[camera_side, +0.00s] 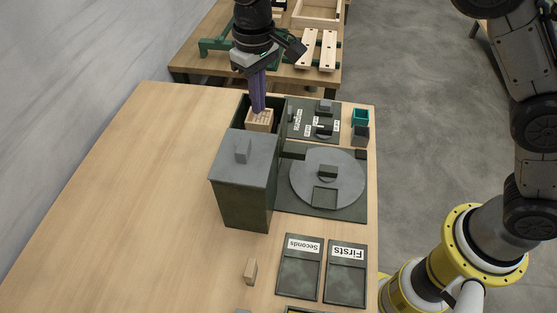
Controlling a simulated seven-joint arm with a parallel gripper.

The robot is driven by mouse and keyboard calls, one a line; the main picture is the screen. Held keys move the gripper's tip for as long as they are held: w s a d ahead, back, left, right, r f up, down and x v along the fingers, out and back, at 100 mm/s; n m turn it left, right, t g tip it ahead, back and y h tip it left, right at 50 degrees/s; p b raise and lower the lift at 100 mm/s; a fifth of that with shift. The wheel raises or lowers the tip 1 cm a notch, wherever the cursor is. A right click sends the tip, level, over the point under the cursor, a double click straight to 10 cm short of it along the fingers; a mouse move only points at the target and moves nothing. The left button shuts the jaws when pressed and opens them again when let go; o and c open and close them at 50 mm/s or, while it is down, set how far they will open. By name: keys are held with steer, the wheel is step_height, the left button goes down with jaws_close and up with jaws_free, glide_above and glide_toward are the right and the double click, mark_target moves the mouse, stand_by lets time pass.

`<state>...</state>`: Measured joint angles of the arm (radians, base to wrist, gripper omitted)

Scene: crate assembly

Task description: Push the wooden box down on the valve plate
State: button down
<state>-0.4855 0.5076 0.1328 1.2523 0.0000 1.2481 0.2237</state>
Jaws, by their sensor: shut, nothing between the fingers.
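The small wooden box (261,121) has dark lettering on its face. It sits at the top of a dark green enclosure, behind the grey-lidded box (226,162), and its lower part is hidden. My gripper (258,110) points down with its purple-grey fingers shut. Its tips are at the top of the wooden box, and I cannot tell whether they press on it or hover just above. I cannot make out the valve plate under the wooden box. A dark labelled panel (298,132) with small blocks lies just to the right.
A round grey disc (340,187) on a dark plate lies right of the lidded box. Two trays, "Seconds" (299,279) and "Firsts" (345,285), lie in front. A small wooden block (250,271) stands left of them. The table's left side is clear.

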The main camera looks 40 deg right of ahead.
steer(key=shift+f, duration=1.15)
steer(key=shift+r, duration=0.1)
step_height(320, 180, up, 9)
stand_by(1.1)
